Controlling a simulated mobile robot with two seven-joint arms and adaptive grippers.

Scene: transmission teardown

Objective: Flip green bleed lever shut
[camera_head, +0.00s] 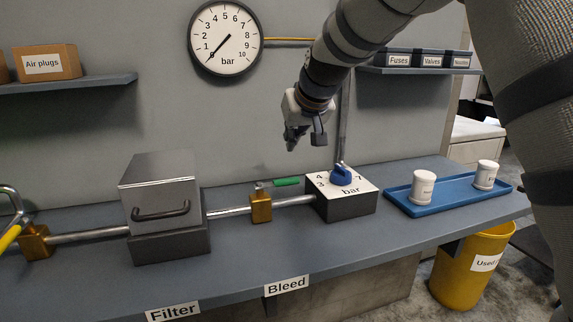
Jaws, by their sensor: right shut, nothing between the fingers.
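The green bleed lever (287,181) sits on top of a brass valve block (261,208) in the pipe, above the "Bleed" label. The lever points to the right, roughly along the pipe. My right gripper (304,142) is shut and empty. It hangs in the air above and behind the lever, apart from it, with its fingers pointing down. My left gripper is not in view.
Right of the valve stands a regulator box with a blue knob (341,175). Left is a grey filter box (160,192) with a handle. A blue tray (447,191) holds two white cups. A wall gauge (225,39) reads near 0 bar. The bench front is clear.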

